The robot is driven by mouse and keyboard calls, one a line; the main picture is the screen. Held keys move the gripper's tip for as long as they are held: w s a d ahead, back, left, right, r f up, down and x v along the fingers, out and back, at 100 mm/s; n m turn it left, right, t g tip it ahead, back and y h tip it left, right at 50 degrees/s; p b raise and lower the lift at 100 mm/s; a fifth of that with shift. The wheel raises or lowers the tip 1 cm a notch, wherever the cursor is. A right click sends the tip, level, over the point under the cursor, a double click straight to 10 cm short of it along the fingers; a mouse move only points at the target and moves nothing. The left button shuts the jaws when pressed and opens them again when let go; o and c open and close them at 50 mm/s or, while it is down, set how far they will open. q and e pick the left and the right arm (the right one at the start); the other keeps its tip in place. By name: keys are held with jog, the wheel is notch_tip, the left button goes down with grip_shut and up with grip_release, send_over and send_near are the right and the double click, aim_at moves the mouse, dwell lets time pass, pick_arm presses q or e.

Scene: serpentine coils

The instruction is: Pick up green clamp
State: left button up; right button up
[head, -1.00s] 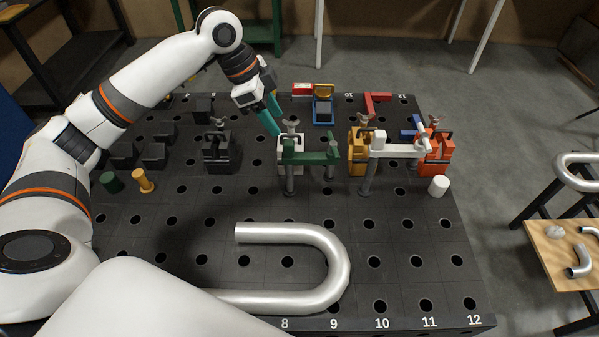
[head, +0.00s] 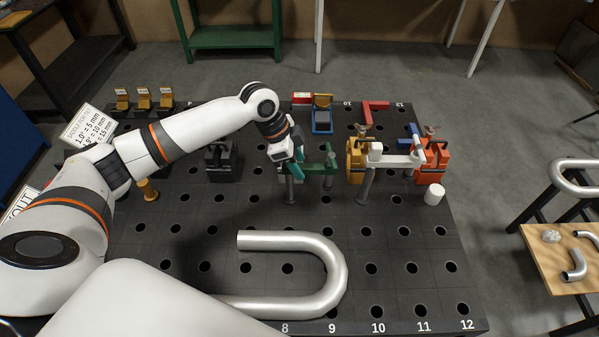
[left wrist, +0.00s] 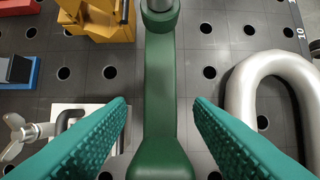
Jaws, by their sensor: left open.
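The green clamp (head: 321,168) stands on the dark perforated table, near the middle of its far half in the head view. In the left wrist view its green bar (left wrist: 160,95) runs up the middle of the picture. My left gripper (head: 297,163) is over the near left part of the clamp, partly hiding it. In the left wrist view the teal fingers (left wrist: 160,122) are open, one on each side of the green bar, with gaps between. My right gripper is not in view.
A white clamp (head: 392,159) stands to the right, between a yellow block (head: 355,160) and an orange block (head: 432,162). A black block (head: 221,162) stands to the left. A bent steel pipe (head: 335,265) lies in front. A white cylinder (head: 434,194) stands at the right.

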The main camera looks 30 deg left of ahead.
pick_arm(q)
grip_shut()
dwell(1.4)
